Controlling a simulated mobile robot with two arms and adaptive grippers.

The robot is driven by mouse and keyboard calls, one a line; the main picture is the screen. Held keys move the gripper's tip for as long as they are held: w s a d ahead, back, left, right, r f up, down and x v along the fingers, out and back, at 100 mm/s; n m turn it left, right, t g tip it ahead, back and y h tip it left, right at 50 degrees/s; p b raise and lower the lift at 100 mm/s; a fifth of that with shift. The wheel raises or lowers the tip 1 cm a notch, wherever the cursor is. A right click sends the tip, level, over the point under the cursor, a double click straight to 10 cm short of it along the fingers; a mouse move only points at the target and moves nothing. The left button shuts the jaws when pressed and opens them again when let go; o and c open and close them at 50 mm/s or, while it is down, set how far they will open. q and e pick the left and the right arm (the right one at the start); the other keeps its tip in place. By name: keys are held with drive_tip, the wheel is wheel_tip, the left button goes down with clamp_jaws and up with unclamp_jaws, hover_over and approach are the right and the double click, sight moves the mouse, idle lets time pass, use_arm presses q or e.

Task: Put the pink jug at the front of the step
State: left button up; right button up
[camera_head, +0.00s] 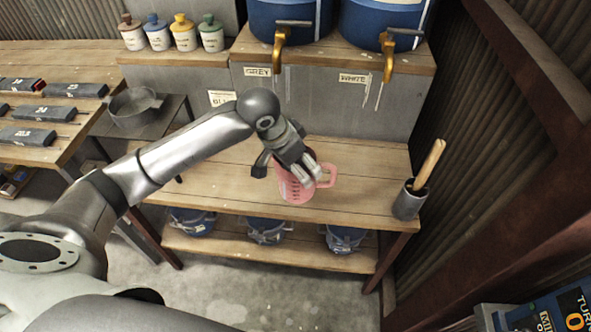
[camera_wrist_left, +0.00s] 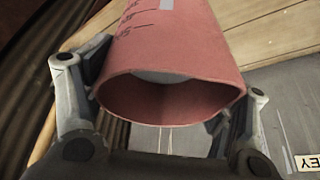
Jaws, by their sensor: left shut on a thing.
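The pink jug (camera_head: 296,187) has a handle on its right side and dark measuring marks on its wall. It is at the front part of the wooden step (camera_head: 370,185), near the front edge. My left gripper (camera_head: 297,165) is shut on the jug's upper part from above and behind. In the left wrist view the jug (camera_wrist_left: 175,50) lies between both fingers of the gripper (camera_wrist_left: 160,115), with its open rim towards the camera. I cannot tell whether its base touches the boards. My right gripper is not in view.
A grey cup with a wooden-handled tool (camera_head: 410,200) stands at the step's right end. Blue tanks with brass taps (camera_head: 280,45) sit above the back wall. A metal pan (camera_head: 135,107) is on the left. Blue buckets (camera_head: 266,229) stand on the lower shelf. The step's boards either side of the jug are clear.

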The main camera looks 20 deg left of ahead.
use_arm(q)
drive_tip(key=w+a+f, duration=0.3)
drive_tip(key=w+f, duration=0.2)
drive_tip(key=f, duration=0.4)
drive_tip(key=shift+w+a+f+p, duration=0.3)
drive_tip(key=shift+w+p, duration=0.05)
drive_tip(key=shift+p, duration=0.1)
drive_tip(key=shift+f, duration=0.1)
drive_tip(key=o, duration=1.8)
drive_tip(key=shift+s+f, duration=0.1)
drive_tip(key=shift+c, duration=0.2)
drive_tip(key=v, duration=1.2)
